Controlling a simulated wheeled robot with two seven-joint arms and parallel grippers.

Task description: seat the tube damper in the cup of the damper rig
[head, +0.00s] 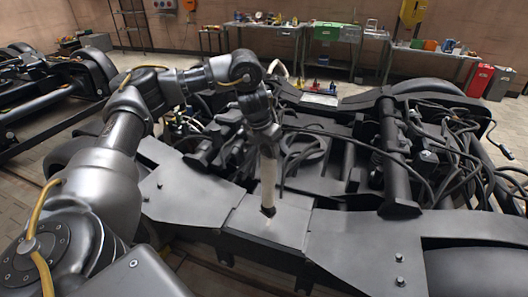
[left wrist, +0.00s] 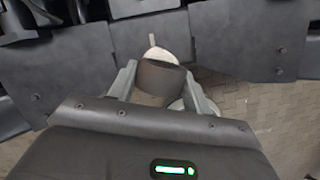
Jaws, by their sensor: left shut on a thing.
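My left gripper (head: 263,138) points down over the dark bogie frame and is shut on the tube damper (head: 267,178), a pale upright cylinder with a dark lower end. In the left wrist view my two fingers (left wrist: 158,88) stand on either side of the damper (left wrist: 160,77), which shows as a dark cylinder with a whitish round part and a thin pin beyond. The damper's lower end appears over a grey plate (head: 262,227). I cannot tell whether it touches, and I cannot make out the cup. My right gripper is not in view.
Black hoses (head: 462,165) loop over the bogie at the right. A dark upright cylinder (head: 393,150) stands on the frame. Workbenches (head: 345,38) line the back wall, and red and grey cabinets (head: 479,80) stand at the back right. Another bogie (head: 45,85) lies at the left.

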